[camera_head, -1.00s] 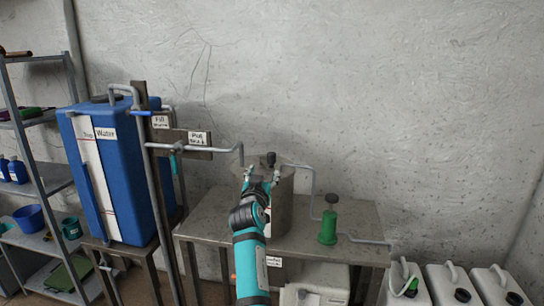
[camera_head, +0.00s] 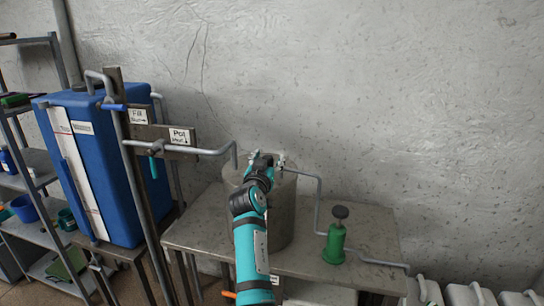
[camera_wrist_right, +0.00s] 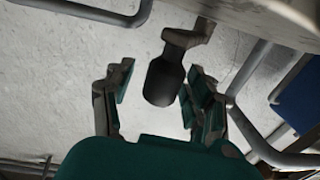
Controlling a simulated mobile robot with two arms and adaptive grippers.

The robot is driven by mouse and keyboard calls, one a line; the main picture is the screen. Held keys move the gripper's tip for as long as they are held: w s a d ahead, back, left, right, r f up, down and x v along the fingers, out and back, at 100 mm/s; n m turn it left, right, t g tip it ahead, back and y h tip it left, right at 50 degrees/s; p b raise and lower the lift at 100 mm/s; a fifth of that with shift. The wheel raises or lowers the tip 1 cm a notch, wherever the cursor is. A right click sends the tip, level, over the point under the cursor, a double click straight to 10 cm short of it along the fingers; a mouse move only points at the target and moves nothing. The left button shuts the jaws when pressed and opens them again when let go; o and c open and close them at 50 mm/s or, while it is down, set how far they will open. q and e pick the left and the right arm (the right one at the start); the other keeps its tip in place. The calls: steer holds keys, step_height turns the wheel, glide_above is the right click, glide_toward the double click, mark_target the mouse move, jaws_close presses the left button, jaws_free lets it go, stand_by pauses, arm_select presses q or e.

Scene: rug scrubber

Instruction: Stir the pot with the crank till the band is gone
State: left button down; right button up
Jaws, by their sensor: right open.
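The grey metal pot (camera_head: 283,215) stands on the metal table in the head view. My right gripper (camera_head: 267,160) is over its top, and my right arm hides part of the pot's front. In the right wrist view the crank's dark handle (camera_wrist_right: 163,82) hangs from a brownish metal arm (camera_wrist_right: 187,37). My right gripper (camera_wrist_right: 158,92) is open, with its green-padded fingers on either side of the handle. The handle is not clearly told from my gripper in the head view. No band can be seen. My left gripper is not in view.
A blue water tank (camera_head: 95,165) stands left of the table (camera_head: 345,262), with a post and pipes reaching toward the pot. A green hand pump (camera_head: 335,243) stands right of the pot. White jugs (camera_head: 470,294) stand at the lower right.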

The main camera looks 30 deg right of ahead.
steer(key=shift+s+a+r, duration=0.15)
steer(key=shift+a+r, duration=0.05)
steer(key=shift+a, duration=0.1)
steer(key=shift+c, duration=0.8)
steer(key=shift+d+f, duration=0.1)
steer(key=shift+d, duration=0.05)
jaws_close()
steer(key=shift+f, duration=0.1)
